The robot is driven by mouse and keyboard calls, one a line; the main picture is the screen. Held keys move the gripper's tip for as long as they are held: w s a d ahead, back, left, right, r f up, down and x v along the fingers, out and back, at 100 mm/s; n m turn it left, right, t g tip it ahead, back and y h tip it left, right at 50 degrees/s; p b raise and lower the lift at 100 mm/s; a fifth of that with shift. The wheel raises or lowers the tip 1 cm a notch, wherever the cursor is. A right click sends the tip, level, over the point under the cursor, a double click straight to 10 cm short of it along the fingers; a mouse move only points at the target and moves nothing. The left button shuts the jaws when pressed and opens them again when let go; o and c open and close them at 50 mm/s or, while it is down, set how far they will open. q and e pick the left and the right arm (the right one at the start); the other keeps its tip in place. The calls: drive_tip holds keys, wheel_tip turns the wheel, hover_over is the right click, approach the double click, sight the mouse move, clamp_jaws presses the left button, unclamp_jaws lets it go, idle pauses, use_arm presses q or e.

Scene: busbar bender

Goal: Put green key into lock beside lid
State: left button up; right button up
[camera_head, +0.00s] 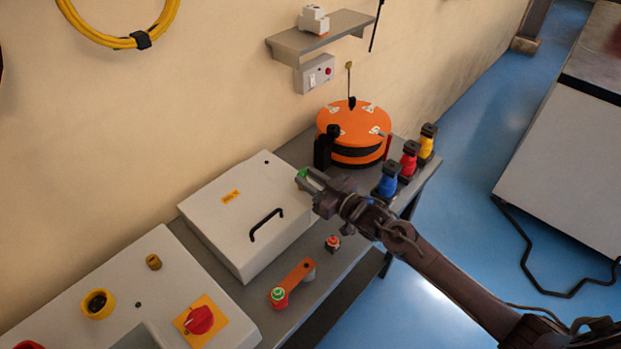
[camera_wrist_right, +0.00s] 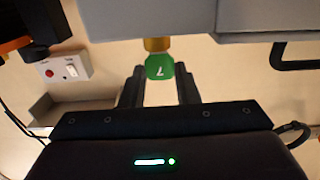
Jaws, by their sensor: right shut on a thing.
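The green key (camera_head: 303,173) is at the tips of my right gripper (camera_head: 308,181), at the right edge of the white box lid (camera_head: 217,222) with the black handle. In the right wrist view the green key (camera_wrist_right: 160,68), marked with a 7, sits between the two fingers of my right gripper (camera_wrist_right: 159,77), which is shut on it. A brass piece (camera_wrist_right: 157,44) joins the key's far end and meets the grey-white box side. I cannot tell whether the brass is key shaft or lock, or how deep the key sits. My left gripper is not in view.
An orange reel (camera_head: 352,118) stands behind the gripper. Blue (camera_head: 388,181), red and yellow plugs stand along the bench's right end. An orange lever (camera_head: 298,275) lies in front of the box. A panel with a red rotary switch (camera_head: 199,319) is at lower left.

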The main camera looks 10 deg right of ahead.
drive_tip(key=o, duration=1)
drive_tip(key=b+v, duration=0.2)
drive_tip(key=v, duration=0.5)
drive_tip(key=shift+s+d, duration=0.25)
drive_tip(key=shift+s, duration=0.05)
drive_tip(key=shift+f, duration=0.15)
